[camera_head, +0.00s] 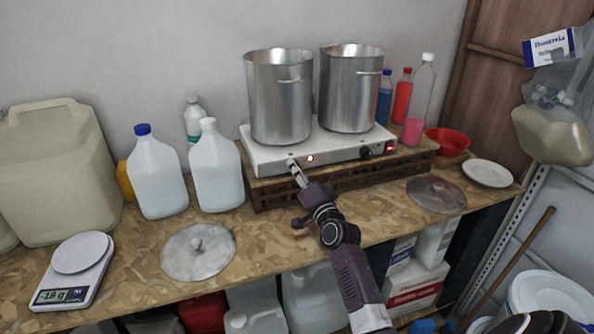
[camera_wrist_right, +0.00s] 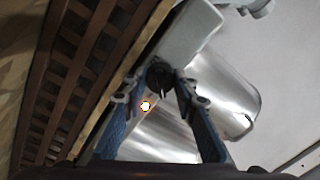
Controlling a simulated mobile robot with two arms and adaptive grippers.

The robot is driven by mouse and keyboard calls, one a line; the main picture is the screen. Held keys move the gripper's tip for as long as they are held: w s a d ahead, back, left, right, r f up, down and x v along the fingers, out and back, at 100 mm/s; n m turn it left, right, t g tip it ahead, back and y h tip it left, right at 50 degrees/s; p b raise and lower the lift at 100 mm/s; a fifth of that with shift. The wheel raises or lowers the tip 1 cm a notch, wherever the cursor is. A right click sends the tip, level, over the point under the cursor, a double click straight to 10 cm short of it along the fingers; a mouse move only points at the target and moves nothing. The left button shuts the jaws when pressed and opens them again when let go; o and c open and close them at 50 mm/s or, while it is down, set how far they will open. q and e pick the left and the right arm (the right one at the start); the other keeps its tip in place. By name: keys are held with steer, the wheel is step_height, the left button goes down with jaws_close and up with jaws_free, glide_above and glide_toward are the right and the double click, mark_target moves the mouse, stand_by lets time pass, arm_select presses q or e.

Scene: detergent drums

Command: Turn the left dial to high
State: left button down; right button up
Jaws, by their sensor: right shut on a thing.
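The white hot plate (camera_head: 270,160) stands on a brown slatted crate (camera_head: 400,165) on the workbench. My right gripper (camera_head: 294,168) reaches its front panel at the left end and covers the left dial in the head view. In the right wrist view the black left dial (camera_wrist_right: 160,77) sits between the two blue fingers of my right gripper (camera_wrist_right: 166,82), which is shut on it. The dial's setting cannot be read. The right dial (camera_head: 366,153) is black, with a red-lit switch (camera_head: 390,148) beside it. My left gripper is not in view.
Two steel pots (camera_head: 280,100) (camera_head: 348,95) stand on the hot plate. A small lamp (camera_head: 310,158) glows on its front, right of my gripper. White jugs (camera_head: 215,170) stand to the left; a round lid (camera_head: 198,252) and a scale (camera_head: 75,270) lie in front.

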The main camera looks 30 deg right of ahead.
steer(key=shift+m+p, duration=0.3)
steer(key=shift+m, duration=2.1)
steer(key=shift+f+h, duration=0.1)
steer(key=shift+h, duration=0.2)
